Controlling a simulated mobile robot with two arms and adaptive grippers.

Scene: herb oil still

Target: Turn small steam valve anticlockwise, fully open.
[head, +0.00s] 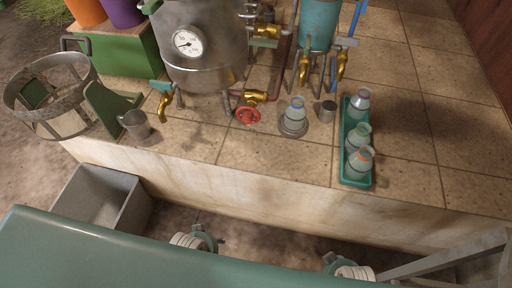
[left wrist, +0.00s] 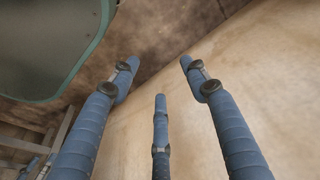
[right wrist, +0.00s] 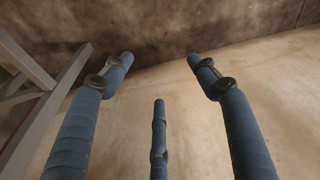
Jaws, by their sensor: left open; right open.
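A small red handwheel (head: 248,115) sits on a brass valve (head: 256,97) at the foot of the steel still (head: 200,50), low over the tiled bench. I take it for the small steam valve; how far it is turned cannot be told. My left gripper (left wrist: 160,75) is open and empty, its blue fingers spread in front of the bench's plastered front wall. My right gripper (right wrist: 159,75) is also open and empty before the same wall. In the head view only wrist parts show, below the bench edge, well apart from the wheel.
A steel mug (head: 137,124) and a brass tap (head: 165,104) stand left of the wheel. A flask (head: 294,110), a small cup (head: 327,111) and a green tray (head: 347,179) of flasks stand right. A grey trough (head: 101,198) lies below. Bench tiles before the wheel are bare.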

